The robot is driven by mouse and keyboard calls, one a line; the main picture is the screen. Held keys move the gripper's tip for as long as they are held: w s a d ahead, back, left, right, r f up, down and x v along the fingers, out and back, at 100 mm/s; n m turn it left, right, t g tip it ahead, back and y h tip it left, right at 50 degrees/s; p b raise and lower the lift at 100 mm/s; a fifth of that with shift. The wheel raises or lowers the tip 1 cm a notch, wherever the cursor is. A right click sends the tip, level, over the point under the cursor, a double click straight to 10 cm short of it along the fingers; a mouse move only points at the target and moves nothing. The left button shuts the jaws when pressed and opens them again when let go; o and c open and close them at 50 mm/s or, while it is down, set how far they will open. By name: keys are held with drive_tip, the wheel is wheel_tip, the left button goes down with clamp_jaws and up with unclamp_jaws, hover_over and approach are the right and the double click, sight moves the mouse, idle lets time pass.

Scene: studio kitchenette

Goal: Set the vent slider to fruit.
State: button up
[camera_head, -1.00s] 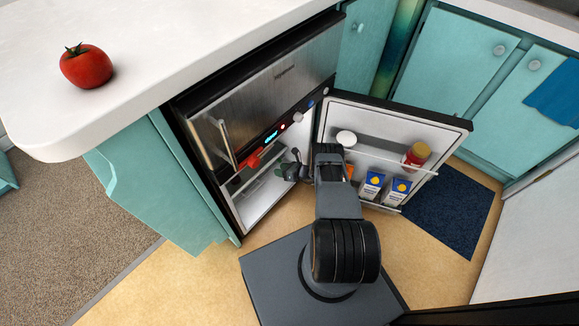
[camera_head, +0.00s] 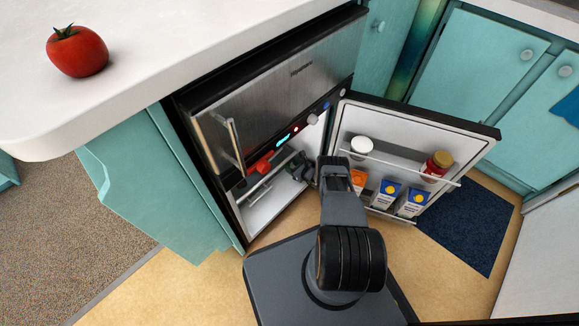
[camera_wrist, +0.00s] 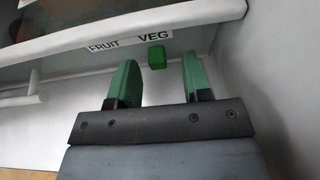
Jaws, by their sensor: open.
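The vent slider is a small green block (camera_wrist: 157,57) under a shelf edge inside the fridge. In the wrist view it sits by the VEG end of the label (camera_wrist: 130,40), with FRUIT to its left. My gripper (camera_wrist: 157,78) is open, its two green fingertips on either side of the slider in the picture; I cannot tell whether they reach it in depth. In the head view my gripper (camera_head: 299,170) is partly hidden at the fridge opening, and the slider cannot be made out there.
The fridge door (camera_head: 414,155) stands open to the right, holding a white-lidded jar (camera_head: 361,146), a red jar (camera_head: 436,168) and several cartons. The freezer front (camera_head: 285,85) is shut above. A tomato (camera_head: 78,52) sits on the white counter (camera_head: 150,88).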

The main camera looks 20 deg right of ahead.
drive_tip(key=shift+w+a, duration=0.15)
drive_tip(key=shift+a, duration=0.05)
